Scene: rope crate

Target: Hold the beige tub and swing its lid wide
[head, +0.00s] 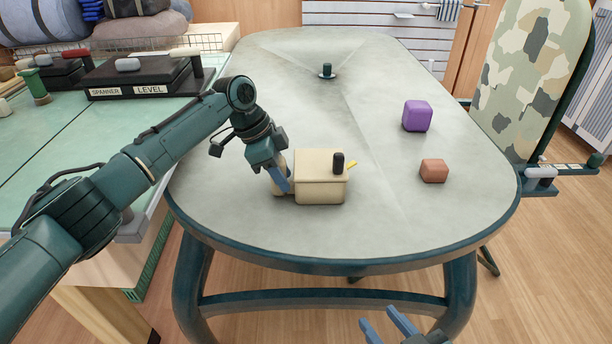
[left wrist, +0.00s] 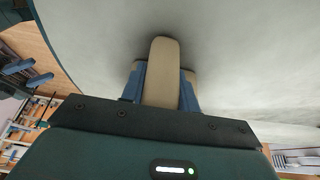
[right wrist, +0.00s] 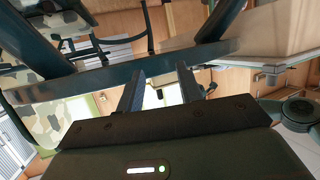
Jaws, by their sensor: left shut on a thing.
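The beige tub (head: 321,190) stands upright on the grey table, its lid (head: 318,162) lying shut on top. A dark knob (head: 338,162) stands at the lid's right side, with a small yellow piece (head: 352,164) beside it. My left gripper (head: 281,178) is at the tub's left end, shut on a beige part there. In the left wrist view that beige part (left wrist: 163,75) sits between the two blue fingers. My right gripper (head: 388,326) is open and empty, low in front of the table edge. The right wrist view shows its fingers (right wrist: 160,88) apart with nothing between them.
On the table (head: 240,100), a purple block (head: 417,116) and a brown-orange block (head: 433,170) lie to the tub's right. A dark peg (head: 326,71) stands at the back. A camouflage-patterned board (head: 535,75) rises at the right. The surface right in front of the tub is clear.

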